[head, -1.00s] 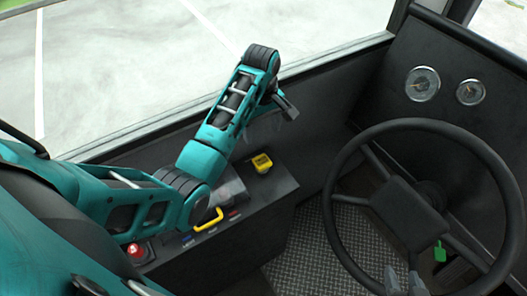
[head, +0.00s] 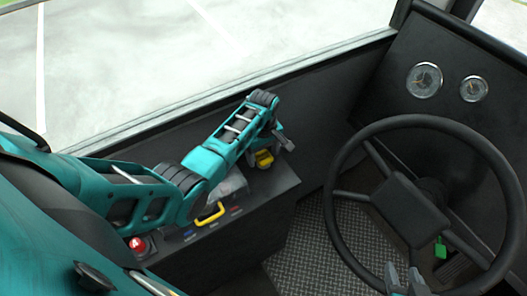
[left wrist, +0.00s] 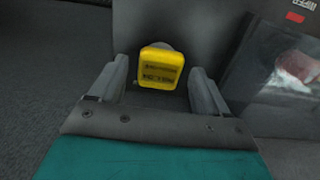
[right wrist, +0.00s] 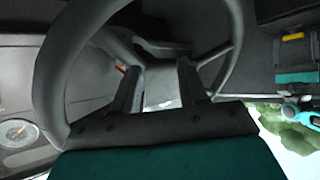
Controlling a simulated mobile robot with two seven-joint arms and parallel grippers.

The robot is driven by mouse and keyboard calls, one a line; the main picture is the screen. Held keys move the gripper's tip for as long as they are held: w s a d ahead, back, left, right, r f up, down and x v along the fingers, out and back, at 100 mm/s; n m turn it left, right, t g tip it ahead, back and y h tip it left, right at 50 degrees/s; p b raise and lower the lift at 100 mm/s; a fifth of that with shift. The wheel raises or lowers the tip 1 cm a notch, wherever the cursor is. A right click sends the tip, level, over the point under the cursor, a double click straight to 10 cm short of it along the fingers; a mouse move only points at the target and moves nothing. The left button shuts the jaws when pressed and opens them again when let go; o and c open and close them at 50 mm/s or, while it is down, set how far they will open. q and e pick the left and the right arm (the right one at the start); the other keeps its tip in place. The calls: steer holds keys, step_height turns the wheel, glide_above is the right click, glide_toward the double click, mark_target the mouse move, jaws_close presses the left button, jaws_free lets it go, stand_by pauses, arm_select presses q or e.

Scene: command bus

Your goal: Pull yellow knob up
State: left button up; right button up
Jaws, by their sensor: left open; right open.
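The yellow knob (head: 264,159) stands on the dark side console at its far end, partly hidden by my left arm in the head view. In the left wrist view the knob (left wrist: 161,68) is a square yellow block with dark lettering on top. My left gripper (head: 283,141) is at the knob, and in the left wrist view its open fingers (left wrist: 160,80) lie on either side of it, with gaps showing. My right gripper (head: 403,285) is open and empty in front of the steering wheel, and also shows in the right wrist view (right wrist: 160,80).
The console (head: 270,185) also carries a yellow handle (head: 209,214), a red button (head: 138,244) and a clear cover (head: 232,184). The steering wheel (head: 345,230) is at the right, with a green tag (head: 440,249) beside its column. Window and wall run behind the console.

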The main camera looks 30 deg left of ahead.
arm_select(q)
jaws_close()
stand_by(0.8)
